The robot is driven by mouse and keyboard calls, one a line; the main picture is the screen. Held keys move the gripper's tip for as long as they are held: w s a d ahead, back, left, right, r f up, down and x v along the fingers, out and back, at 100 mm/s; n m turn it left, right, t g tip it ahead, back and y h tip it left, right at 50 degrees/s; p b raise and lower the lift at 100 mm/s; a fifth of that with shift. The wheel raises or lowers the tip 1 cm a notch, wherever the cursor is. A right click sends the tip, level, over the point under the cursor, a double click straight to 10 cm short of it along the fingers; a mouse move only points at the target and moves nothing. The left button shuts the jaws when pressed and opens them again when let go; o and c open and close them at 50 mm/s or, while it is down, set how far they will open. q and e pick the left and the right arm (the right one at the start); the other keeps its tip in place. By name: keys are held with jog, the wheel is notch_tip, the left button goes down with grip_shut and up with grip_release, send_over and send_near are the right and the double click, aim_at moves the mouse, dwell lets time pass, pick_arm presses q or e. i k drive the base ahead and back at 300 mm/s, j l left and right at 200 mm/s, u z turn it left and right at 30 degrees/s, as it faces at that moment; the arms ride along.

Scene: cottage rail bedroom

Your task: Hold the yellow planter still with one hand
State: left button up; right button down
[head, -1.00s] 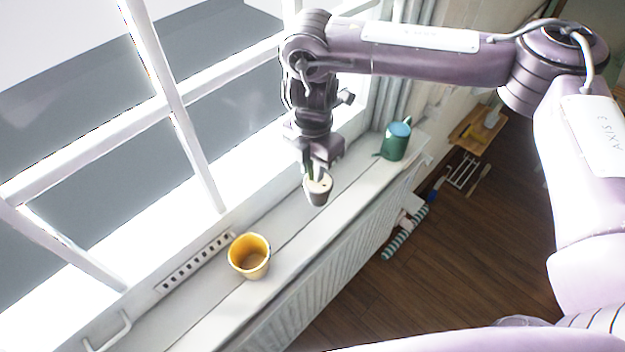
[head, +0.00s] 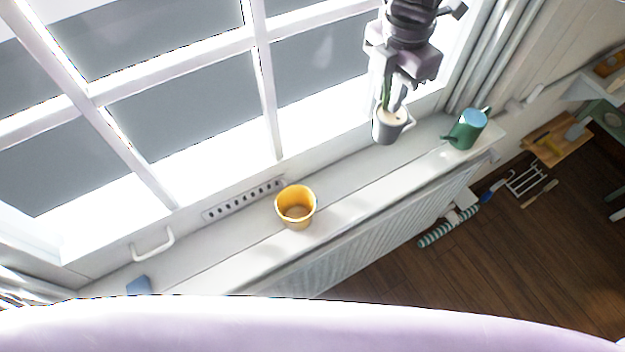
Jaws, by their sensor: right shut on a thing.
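The yellow planter (head: 296,222) stands upright on the white window sill, near the middle of the head view. It looks empty inside, and nothing touches it. My right gripper (head: 397,104) is to the right of the planter and above the sill. It is shut on a small grey pot (head: 385,131) with pale contents and a green stem. The pot hangs clear of the yellow planter. My left gripper does not show.
A green watering can (head: 466,130) stands at the sill's right end. A slotted vent (head: 243,200) and a window handle (head: 153,245) lie left of the planter. A blue item (head: 139,286) is at the sill's left. A radiator (head: 350,262) is below; the sill (head: 345,205) beside the planter is clear.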

aim_at(298, 217)
jog(key=k, duration=0.5)
jog(key=l+u, duration=0.75)
jog(key=l, duration=0.15)
jog(key=l+u, duration=0.35)
jog(key=l, duration=0.1)
